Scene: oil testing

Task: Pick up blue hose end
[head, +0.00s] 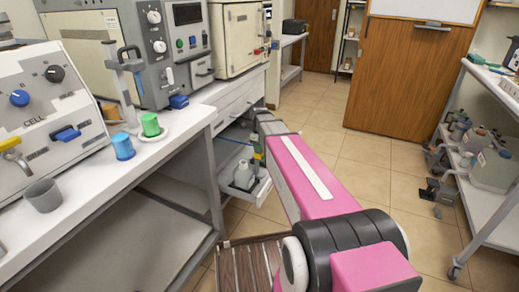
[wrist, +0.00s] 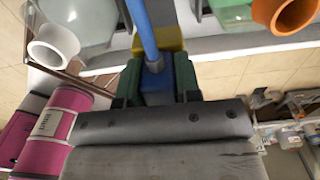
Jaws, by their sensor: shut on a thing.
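The blue hose end (wrist: 157,88) is between the green fingers of my gripper (wrist: 157,76) in the wrist view. My gripper is shut on it. A lighter blue hose (wrist: 140,28) runs from it to the top of the picture. A yellow part (wrist: 171,46) shows just behind the hose end. In the head view my gripper (head: 257,158) is small and partly hidden by my pink arm, close above an open drawer. The hose end is too small to make out clearly there.
The open drawer (head: 262,190) under the bench holds white bottles (head: 243,175). In the wrist view, a white-necked glass vessel (wrist: 54,46) and an orange-necked one (wrist: 294,14) stand near my gripper. A shelf rack (head: 497,215) is at the right.

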